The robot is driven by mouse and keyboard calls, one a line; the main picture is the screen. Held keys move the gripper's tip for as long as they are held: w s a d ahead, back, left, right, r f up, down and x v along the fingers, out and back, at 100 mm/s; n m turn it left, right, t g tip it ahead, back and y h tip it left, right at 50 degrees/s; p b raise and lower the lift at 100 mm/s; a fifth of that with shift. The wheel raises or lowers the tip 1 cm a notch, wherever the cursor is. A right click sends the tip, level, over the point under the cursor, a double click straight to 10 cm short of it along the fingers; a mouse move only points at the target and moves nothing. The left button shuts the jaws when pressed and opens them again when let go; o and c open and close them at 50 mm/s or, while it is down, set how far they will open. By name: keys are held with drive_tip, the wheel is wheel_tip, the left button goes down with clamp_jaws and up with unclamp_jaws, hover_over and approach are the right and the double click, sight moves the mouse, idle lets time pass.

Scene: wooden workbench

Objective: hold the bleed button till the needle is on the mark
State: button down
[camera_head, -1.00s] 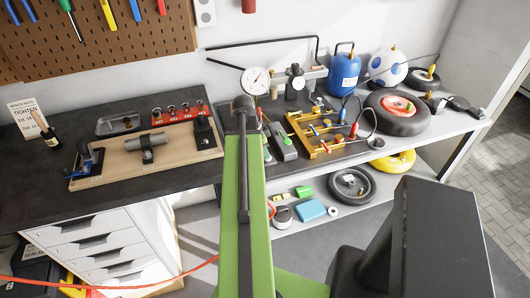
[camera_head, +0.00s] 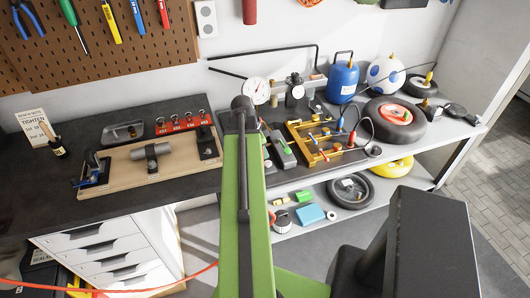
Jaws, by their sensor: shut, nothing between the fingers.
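I cannot make out the bleed button for sure. A grey device (camera_head: 281,147) lies on the bench just right of my green arm, in front of the gauge. My arm reaches forward over the bench and ends at a dark rounded joint. My gripper's fingers do not show; the arm hides the area beyond and below that joint.
A brass-coloured frame (camera_head: 318,146) with coloured fittings stands right of the grey device. A blue tank (camera_head: 342,78) and a black tyre (camera_head: 394,122) are farther right. A wooden board (camera_head: 122,172) with clamped parts lies left. Dark bench top (camera_head: 50,195) is clear at the front left.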

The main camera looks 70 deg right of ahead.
drive_tip(key=p+v, duration=0.6)
drive_tip(key=v, duration=0.3)
drive_tip(key=shift+p, duration=0.35)
drive_tip(key=shift+w+f, duration=0.1)
